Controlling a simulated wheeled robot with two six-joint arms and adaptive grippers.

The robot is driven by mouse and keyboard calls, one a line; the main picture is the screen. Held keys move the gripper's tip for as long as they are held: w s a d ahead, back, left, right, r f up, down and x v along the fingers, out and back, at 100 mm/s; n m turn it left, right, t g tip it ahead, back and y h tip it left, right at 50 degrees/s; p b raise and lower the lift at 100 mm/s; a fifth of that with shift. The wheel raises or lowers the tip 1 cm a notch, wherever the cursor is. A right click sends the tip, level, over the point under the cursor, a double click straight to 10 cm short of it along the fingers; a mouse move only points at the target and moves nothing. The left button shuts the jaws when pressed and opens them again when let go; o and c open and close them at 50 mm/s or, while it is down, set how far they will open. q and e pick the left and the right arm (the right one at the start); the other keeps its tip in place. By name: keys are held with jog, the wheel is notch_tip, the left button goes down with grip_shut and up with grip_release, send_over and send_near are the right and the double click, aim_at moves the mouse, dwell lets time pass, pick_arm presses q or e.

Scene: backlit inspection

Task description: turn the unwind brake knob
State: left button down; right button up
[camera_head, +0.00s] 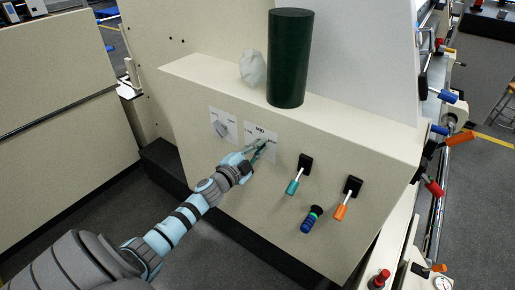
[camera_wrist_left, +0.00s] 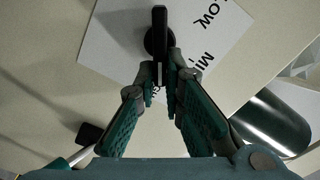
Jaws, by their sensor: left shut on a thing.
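A black pointer knob (camera_wrist_left: 158,35) sits on a white label plate whose lettering includes LOW; in the head view the plate (camera_head: 272,136) shows MID at its top, on the cream front panel. My left gripper (camera_head: 260,149) reaches this plate from the lower left and hides most of the knob there. In the left wrist view its two fingers (camera_wrist_left: 165,78) are closed on the near end of the knob's bar. My right gripper is not in view.
A second plate with a grey knob (camera_head: 220,129) is to the left. A teal-handled lever (camera_head: 293,186), an orange-handled lever (camera_head: 341,211) and a blue-black handle (camera_head: 311,219) are to the right. A dark green cylinder (camera_head: 289,60) and a pale faceted object (camera_head: 252,68) stand on the ledge above.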

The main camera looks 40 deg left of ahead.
pick_arm(q)
jog(key=shift+f+m, duration=0.1)
jog(key=shift+m, duration=0.2)
jog(key=c, duration=1.7)
grip_release()
